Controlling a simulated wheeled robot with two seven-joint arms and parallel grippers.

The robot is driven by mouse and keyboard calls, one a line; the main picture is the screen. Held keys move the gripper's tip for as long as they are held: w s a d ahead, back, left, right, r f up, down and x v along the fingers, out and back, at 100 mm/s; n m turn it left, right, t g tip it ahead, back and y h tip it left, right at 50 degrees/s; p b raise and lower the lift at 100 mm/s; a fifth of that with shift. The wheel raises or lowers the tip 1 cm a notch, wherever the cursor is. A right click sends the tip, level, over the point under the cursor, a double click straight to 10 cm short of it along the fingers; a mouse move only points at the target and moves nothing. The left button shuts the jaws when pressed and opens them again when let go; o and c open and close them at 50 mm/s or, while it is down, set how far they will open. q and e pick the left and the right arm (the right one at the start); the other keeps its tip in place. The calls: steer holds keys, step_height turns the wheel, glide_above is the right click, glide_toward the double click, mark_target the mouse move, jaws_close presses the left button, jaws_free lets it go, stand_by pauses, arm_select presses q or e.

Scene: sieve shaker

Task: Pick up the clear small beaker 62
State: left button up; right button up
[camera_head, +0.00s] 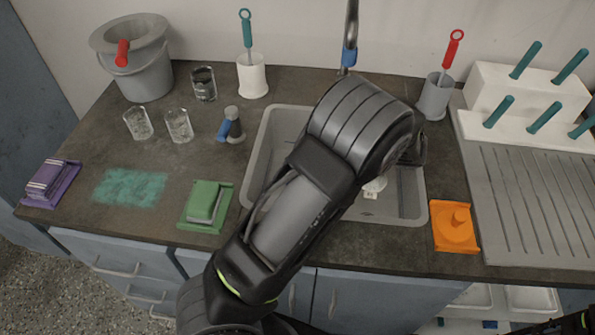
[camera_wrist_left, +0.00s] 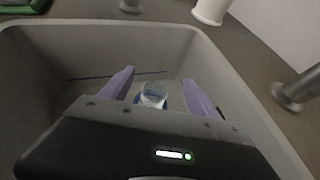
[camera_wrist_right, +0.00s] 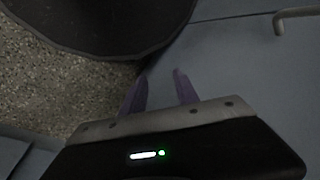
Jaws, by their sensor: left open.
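A small clear beaker (camera_wrist_left: 153,91) stands inside the sink in the left wrist view, with blue showing around its lower part. Its base is hidden by my gripper body, and no number is readable. My left gripper (camera_wrist_left: 158,84) is open, one purple finger to each side of the beaker, with visible gaps. In the head view my left arm covers this gripper and much of the sink (camera_head: 262,150). My right gripper (camera_wrist_right: 158,80) has its fingers apart and empty, low in front of the blue cabinet fronts. Two clear glasses (camera_head: 138,123) (camera_head: 179,126) stand on the counter at left.
The sink walls (camera_wrist_left: 230,58) surround my left gripper, and the faucet (camera_head: 350,45) stands behind.

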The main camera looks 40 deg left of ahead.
arm_select(q)
step_height(320, 180, down, 8)
steer(key=shift+b, duration=0.4)
stand_by(0.3)
steer(key=x, duration=0.7)
steer(key=shift+a+f, duration=0.1)
steer(key=shift+a, duration=0.1)
steer(key=shift+c, duration=0.4)
jaws_close()
stand_by(0.5)
